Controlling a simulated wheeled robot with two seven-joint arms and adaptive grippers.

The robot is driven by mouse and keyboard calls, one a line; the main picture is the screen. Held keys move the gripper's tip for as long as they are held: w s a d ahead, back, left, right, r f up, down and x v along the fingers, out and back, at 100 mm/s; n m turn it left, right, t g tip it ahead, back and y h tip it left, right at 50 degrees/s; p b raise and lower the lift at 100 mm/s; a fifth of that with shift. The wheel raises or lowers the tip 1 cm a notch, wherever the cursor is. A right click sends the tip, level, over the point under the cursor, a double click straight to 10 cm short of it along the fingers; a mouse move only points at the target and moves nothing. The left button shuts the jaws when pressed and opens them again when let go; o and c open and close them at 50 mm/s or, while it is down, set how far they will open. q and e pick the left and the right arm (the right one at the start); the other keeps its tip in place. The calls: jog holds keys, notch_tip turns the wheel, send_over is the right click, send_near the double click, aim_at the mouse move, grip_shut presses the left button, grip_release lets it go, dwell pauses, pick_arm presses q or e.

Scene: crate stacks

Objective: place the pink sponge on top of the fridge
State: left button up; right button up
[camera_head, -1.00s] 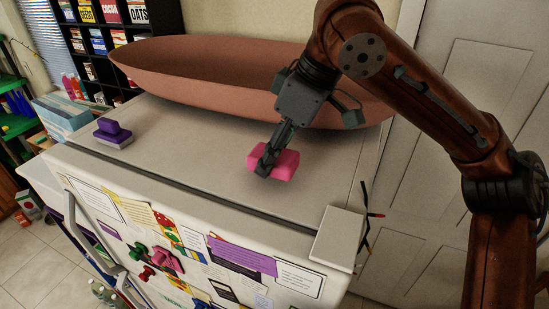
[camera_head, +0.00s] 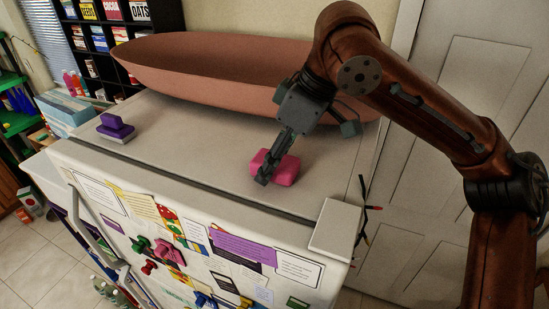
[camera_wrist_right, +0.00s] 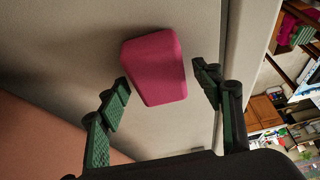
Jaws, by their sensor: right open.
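The pink sponge (camera_head: 285,170) rests on the white top of the fridge (camera_head: 200,150), toward its right front part. In the right wrist view the sponge (camera_wrist_right: 155,66) lies between and just beyond the fingertips. My right gripper (camera_head: 264,178) is directly at the sponge in the head view, hiding part of its left side. In the right wrist view my right gripper (camera_wrist_right: 163,90) has its fingers spread apart, with a gap beside the sponge. My left gripper is in neither view.
A large brown bowl (camera_head: 200,75) stands along the back of the fridge top. A purple-handled object (camera_head: 115,128) sits at the left of the top. A white box-like piece (camera_head: 338,228) is at the front right corner. The middle of the top is clear.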

aim_at(283, 164)
jog(key=shift+s+r, duration=0.1)
jog(key=shift+r, duration=0.3)
jog(key=v, duration=0.2)
jog(key=b+v, duration=0.1)
jog(key=v, duration=0.1)
jog(key=shift+s+r, duration=0.3)
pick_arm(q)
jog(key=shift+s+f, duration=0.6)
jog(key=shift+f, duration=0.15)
pick_arm(e)
jog(key=w+v, duration=0.1)
jog(key=v, duration=0.5)
jog(key=shift+s+d+r, duration=0.25)
jog(key=shift+s+d, duration=0.1)
jog(key=shift+s, duration=0.15)
